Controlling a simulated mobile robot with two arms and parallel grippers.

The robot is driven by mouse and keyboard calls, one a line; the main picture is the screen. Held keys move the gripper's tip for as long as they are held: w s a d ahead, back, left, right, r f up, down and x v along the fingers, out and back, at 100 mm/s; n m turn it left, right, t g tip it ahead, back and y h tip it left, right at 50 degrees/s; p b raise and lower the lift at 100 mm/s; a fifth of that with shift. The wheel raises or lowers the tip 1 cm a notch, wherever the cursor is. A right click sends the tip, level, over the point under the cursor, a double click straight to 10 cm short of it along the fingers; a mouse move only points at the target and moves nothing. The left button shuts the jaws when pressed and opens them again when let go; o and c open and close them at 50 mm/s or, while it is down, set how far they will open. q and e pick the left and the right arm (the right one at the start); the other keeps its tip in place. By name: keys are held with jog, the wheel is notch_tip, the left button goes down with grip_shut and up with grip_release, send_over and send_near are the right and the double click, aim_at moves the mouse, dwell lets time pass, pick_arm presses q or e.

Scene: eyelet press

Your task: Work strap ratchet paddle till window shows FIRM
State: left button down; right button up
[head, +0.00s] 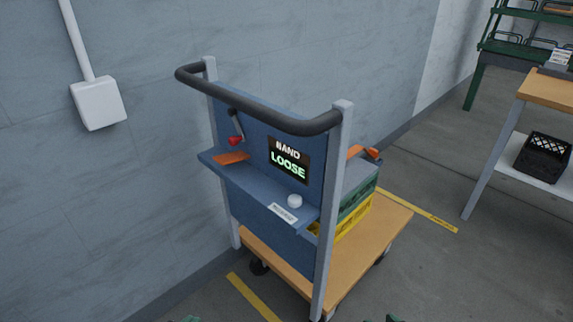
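A cart with a blue upright panel (262,236) stands by the wall. A dark window (289,160) on the panel reads LOOSE in green, under a white word that looks like BAND. Left of it is a dark lever with a red end (235,141), which may be the ratchet paddle. An orange strap piece (231,158) lies below it, by the shelf. More orange strap (355,151) and an orange-tipped part (373,153) show behind the right post. Small green parts at the bottom edge may be mine. Neither gripper can be made out.
A white knob (295,201) and a label (284,213) are on the blue shelf (250,184). A black handlebar (262,112) spans the top. Green and yellow crates (352,215) sit on the wooden deck (388,222). A table (548,90) stands right; floor between is clear.

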jog(key=shift+c, duration=0.3)
grip_shut()
dwell(1.5)
